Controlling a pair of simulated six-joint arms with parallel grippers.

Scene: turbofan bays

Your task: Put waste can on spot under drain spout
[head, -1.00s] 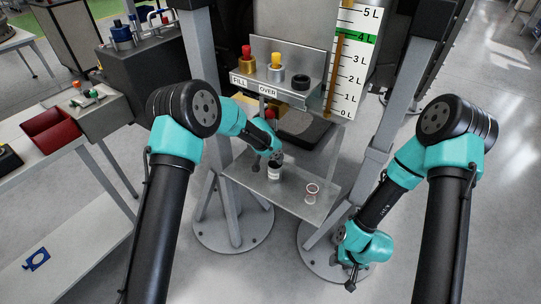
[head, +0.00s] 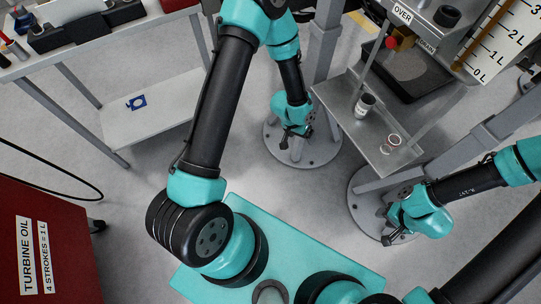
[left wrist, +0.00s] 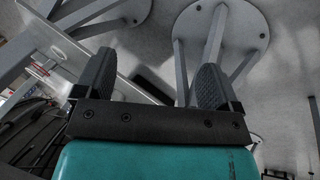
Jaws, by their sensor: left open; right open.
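A small dark can with a white label (head: 365,104), seemingly the waste can, stands upright on the grey metal shelf (head: 345,95). Above the shelf are a brass fitting (head: 403,37) with a red knob and a DRAIN label (head: 427,46). A spot on the shelf is not clearly made out. My left gripper (head: 287,143) is open and empty, to the left of the shelf and apart from the can. The left wrist view shows its two spread fingers (left wrist: 152,80) with nothing between them. My right gripper (head: 388,239) is open and empty, below and right of the shelf.
A small clear cup-like thing with a reddish rim (head: 390,143) stands on the shelf nearer the front. Grey stand posts on round floor plates (head: 320,155) flank the shelf. A black tray (head: 410,75) lies behind it. A red TURBINE OIL cabinet (head: 50,245) stands at lower left.

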